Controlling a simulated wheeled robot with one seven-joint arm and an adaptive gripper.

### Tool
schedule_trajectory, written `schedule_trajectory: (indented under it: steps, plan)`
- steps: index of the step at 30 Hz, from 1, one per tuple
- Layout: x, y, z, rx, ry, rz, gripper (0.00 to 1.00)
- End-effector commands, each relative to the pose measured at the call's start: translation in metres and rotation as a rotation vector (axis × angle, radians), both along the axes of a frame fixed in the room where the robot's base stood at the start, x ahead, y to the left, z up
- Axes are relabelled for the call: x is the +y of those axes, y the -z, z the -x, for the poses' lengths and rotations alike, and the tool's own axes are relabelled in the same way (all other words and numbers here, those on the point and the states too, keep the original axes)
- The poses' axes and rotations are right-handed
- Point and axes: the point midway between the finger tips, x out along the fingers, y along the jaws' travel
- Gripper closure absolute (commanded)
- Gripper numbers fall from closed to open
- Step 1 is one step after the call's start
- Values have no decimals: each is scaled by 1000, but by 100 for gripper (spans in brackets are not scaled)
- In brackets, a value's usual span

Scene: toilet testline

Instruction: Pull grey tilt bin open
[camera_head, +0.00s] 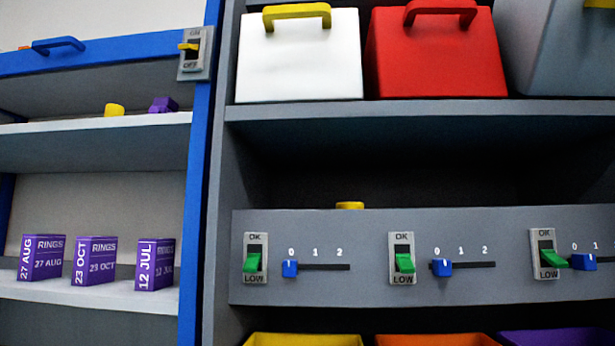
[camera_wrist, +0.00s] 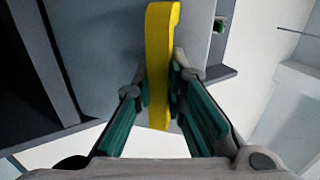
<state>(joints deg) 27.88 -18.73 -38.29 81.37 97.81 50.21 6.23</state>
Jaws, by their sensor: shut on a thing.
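The grey tilt bin (camera_head: 560,45) is at the top right of the head view, on the upper shelf and cut off by the frame. A corner of its yellow handle (camera_head: 600,4) shows there. In the wrist view the yellow handle (camera_wrist: 157,45) stands upright in the picture against the grey bin face (camera_wrist: 110,50). My gripper (camera_wrist: 160,92) has its two fingers on either side of the handle and is shut on it. My gripper is not visible in the head view. How far the bin is tilted cannot be told.
A red bin (camera_head: 435,55) and a white bin (camera_head: 300,60) stand left of the grey bin. Below is a grey panel (camera_head: 345,290) with switches and blue sliders. A blue-framed cabinet (camera_head: 197,200) with purple boxes (camera_head: 96,262) is at left.

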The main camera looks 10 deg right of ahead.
Motion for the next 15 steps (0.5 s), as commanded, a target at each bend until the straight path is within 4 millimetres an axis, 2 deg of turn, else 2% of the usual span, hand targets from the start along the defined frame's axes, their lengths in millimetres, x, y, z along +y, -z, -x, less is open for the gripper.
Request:
schedule_trajectory:
  steps: [3, 15]
  plan:
    - [0, 7, 2, 3, 1, 0, 100]
    - [1, 11, 5, 4, 0, -1, 100]
